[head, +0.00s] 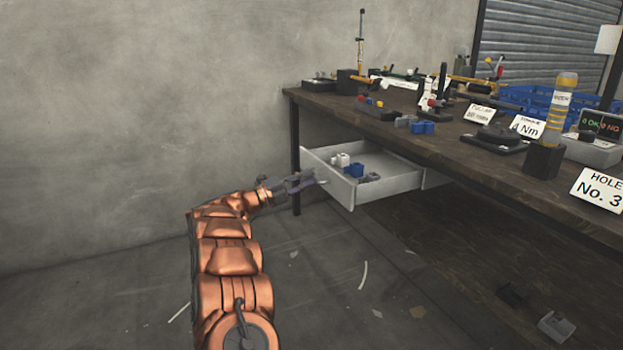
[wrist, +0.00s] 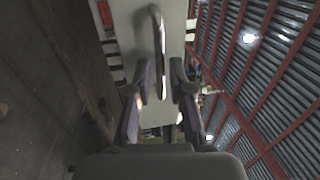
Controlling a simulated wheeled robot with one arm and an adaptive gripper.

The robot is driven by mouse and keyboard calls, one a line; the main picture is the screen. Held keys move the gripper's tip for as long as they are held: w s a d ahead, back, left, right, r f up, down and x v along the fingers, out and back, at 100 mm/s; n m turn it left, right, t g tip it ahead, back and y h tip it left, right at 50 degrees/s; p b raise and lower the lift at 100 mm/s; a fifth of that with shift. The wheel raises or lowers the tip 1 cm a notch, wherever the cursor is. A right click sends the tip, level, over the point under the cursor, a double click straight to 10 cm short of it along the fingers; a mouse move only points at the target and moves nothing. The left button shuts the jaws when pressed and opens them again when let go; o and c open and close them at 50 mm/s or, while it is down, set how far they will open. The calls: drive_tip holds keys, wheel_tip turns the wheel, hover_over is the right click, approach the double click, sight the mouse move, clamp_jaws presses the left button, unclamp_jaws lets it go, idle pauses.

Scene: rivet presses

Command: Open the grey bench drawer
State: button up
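The grey bench drawer (head: 398,184) hangs pulled out from under the left end of the bench, and its inside shows in the head view. Its front panel (head: 328,180) faces left toward my gripper (head: 312,180). In the wrist view the drawer's bar handle (wrist: 156,40) stands out from the pale front panel. My gripper (wrist: 160,85) has its fingers apart, with a gap between them. The near end of the handle appears between the fingertips, with no clear contact on both sides. The handle is hidden in the head view.
Blue, white and grey blocks (head: 356,170) lie in the drawer. The dark wooden bench top (head: 460,151) carries tools, signs and blue crates (head: 540,102). A concrete wall (head: 150,110) stands behind. The floor left of the drawer is clear apart from scraps.

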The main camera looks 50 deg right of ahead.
drive_tip(key=v, duration=1)
